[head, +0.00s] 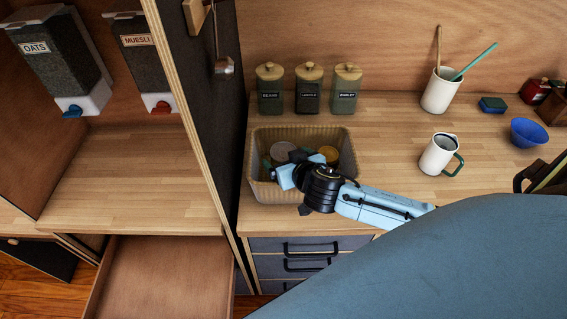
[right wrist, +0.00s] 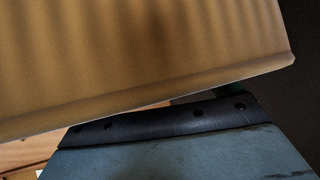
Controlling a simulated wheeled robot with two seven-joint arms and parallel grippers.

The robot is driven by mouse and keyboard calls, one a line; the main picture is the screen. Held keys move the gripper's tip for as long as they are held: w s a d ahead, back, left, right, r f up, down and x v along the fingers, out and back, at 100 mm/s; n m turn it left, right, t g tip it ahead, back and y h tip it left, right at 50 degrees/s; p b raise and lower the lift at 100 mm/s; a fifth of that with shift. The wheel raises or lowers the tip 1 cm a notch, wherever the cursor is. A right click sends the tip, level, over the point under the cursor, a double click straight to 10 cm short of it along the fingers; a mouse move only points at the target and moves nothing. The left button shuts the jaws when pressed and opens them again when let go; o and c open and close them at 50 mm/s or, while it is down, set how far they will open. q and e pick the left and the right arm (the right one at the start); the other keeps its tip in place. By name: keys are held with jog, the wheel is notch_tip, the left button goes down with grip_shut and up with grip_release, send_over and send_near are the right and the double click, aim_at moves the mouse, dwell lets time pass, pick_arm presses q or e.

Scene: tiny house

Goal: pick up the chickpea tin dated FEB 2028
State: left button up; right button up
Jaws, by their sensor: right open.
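A ribbed tan basket (head: 258,180) stands on the counter near its front edge. Inside it are a tin with a pale lid (head: 281,150) and a tin with a golden lid (head: 329,153). No date or chickpea label can be read on either. My right gripper (head: 290,164) reaches in from the right over the basket, open, and hides part of its contents. In the right wrist view a ribbed tan surface (right wrist: 150,55), apparently the basket wall, fills the upper part, above a dark and blue part of my gripper. My left gripper is not seen.
Three canisters (head: 308,90) stand behind the basket. A white mug (head: 438,155), a utensil cup (head: 440,92) and a blue bowl (head: 528,132) are to the right. A dark upright panel (head: 226,120) is close on the left. An open drawer (head: 165,275) lies lower left.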

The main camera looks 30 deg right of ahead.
jog(key=shift+x, duration=1.85)
jog(key=shift+d, duration=0.1)
jog(key=c, duration=1.2)
jog(key=shift+r, duration=0.1)
jog(key=shift+c, duration=0.8)
jog(key=shift+r, duration=0.1)
